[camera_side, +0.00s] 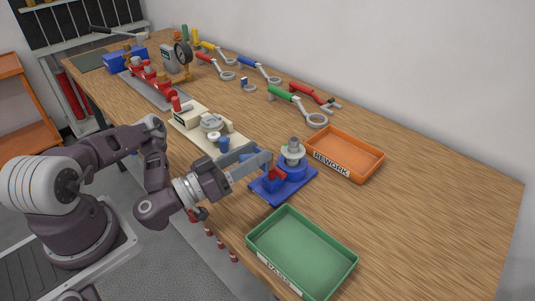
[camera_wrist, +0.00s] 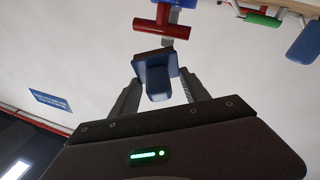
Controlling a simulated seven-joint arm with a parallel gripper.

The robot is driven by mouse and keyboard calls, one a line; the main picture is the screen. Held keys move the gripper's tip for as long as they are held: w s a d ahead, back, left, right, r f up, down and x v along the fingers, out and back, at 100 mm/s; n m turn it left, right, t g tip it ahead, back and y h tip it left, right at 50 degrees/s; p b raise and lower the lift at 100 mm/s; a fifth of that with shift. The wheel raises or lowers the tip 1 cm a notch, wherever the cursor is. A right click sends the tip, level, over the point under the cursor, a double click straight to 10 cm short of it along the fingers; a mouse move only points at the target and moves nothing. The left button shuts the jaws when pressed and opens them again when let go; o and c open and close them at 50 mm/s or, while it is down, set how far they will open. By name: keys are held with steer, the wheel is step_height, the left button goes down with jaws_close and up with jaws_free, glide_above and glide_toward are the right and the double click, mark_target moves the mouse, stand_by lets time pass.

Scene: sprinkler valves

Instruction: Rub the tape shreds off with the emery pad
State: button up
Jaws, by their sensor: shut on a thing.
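My gripper (camera_wrist: 162,92) is shut on the emery pad (camera_wrist: 156,82), a blue block with a dark reddish-brown face at its far end. In the side view my gripper (camera_side: 262,158) is just left of a grey metal valve part (camera_side: 292,153). That part stands upright in a blue fixture (camera_side: 298,184) with a red clamp handle (camera_side: 277,175). A red T-shaped handle (camera_wrist: 162,28) shows beyond the pad in the wrist view. I cannot tell whether the pad touches the metal part. Tape shreds are too small to make out.
An orange REWORK tray (camera_side: 362,164) lies behind the fixture to the right, and a green tray (camera_side: 345,264) lies in front; both look empty. A pale stand (camera_side: 190,118) is to the left. Several coloured-handled tools lie along the wall. The table's right side is clear.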

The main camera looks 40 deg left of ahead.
steer(key=shift+s+f, duration=0.1)
steer(key=shift+f, duration=0.1)
steer(key=shift+w, duration=3.7)
steer(key=shift+a, duration=0.5)
steer(key=shift+d, duration=1.15)
jaws_close()
